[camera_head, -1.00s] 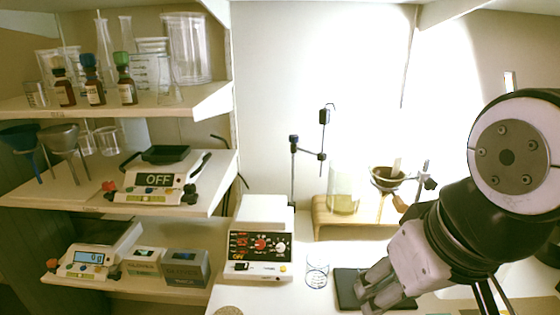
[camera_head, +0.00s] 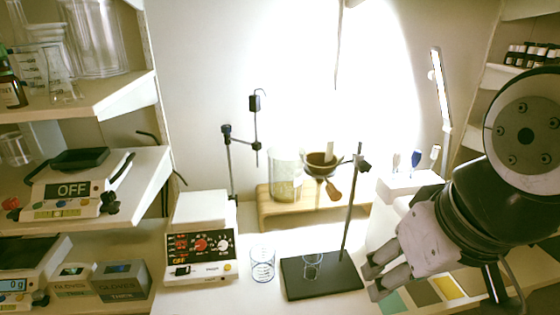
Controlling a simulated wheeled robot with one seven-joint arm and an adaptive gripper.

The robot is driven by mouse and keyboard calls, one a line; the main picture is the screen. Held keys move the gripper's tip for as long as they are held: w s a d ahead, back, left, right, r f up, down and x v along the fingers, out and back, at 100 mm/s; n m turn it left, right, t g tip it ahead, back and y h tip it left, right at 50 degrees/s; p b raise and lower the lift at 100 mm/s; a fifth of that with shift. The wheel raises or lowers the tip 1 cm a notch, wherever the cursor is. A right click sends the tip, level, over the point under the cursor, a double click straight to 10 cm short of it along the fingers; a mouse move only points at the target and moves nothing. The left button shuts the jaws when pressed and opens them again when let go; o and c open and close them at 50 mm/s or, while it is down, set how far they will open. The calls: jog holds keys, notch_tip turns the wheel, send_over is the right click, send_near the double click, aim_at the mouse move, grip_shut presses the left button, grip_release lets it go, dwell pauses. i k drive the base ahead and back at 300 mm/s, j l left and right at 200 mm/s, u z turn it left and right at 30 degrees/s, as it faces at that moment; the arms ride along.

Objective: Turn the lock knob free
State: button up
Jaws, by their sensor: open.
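My gripper (camera_head: 373,279) is at the right of the picture, its two fingers pointing left and set apart, with nothing visible between them. It is close to the right side of a black stand base (camera_head: 322,281). A thin rod rises from this base and carries a small black clamp (camera_head: 363,165) near its top, above the gripper. A second stand (camera_head: 231,165) behind the hotplate has a dark knob-like joint (camera_head: 226,131) and a hanging black clamp (camera_head: 255,104). Which of these is the lock knob I cannot tell.
A hotplate (camera_head: 202,268) with dials and a glass beaker (camera_head: 262,264) stand left of the black base. A small glass stands on the base. Behind is a wooden riser (camera_head: 262,207) with a jar and a mortar bowl (camera_head: 322,166). Coloured cards (camera_head: 422,291) lie under my arm.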

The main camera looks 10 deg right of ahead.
aim_at(365, 167)
jog(key=k+j+z, duration=0.1)
jog(key=j+z, duration=0.15)
jog(key=z, duration=0.15)
jog(key=k+j+z, duration=0.1)
jog(key=j+z, duration=0.25)
jog(key=k+j+z, duration=0.15)
jog(key=z, duration=0.25)
